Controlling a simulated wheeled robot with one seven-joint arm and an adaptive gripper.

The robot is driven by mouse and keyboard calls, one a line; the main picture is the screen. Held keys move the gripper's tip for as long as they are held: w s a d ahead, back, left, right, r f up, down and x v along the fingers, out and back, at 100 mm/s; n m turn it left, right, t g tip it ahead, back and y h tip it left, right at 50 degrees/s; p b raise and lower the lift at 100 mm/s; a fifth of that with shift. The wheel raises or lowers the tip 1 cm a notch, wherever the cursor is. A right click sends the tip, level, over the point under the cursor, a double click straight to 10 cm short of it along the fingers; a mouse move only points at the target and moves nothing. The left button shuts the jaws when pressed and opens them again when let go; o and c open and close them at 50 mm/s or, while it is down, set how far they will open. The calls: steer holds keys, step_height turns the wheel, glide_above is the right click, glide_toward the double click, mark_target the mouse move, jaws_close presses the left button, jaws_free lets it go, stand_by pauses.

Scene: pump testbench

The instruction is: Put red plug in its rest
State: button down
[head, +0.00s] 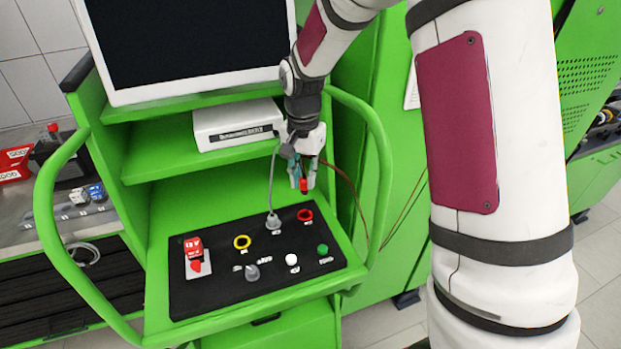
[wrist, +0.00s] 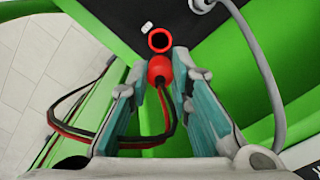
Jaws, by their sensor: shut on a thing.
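My gripper (head: 303,178) is shut on the red plug (head: 304,186) and holds it above the back right of the black control panel. In the wrist view the red plug (wrist: 159,70) sits between the fingertips, with a dark and red cable trailing from it. The red ring-shaped rest (head: 305,215) is at the panel's back right corner, below the plug. In the wrist view the rest (wrist: 159,40) appears just beyond the plug's tip. The plug looks apart from the rest in the head view.
Green rails (head: 381,170) curve around both sides.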

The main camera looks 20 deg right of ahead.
mark_target(304, 194)
steer(key=shift+f+b, duration=0.85)
steer(key=shift+f, duration=2.85)
steer(key=shift+f, duration=1.1)
steer(key=c, duration=1.4)
jaws_free()
steer(key=shift+o, duration=0.4)
steer(key=o, duration=0.4)
steer(key=shift+c, duration=0.2)
steer(key=shift+r, duration=0.1)
steer(key=shift+r+p, duration=0.85)
steer(key=shift+r, duration=3.1)
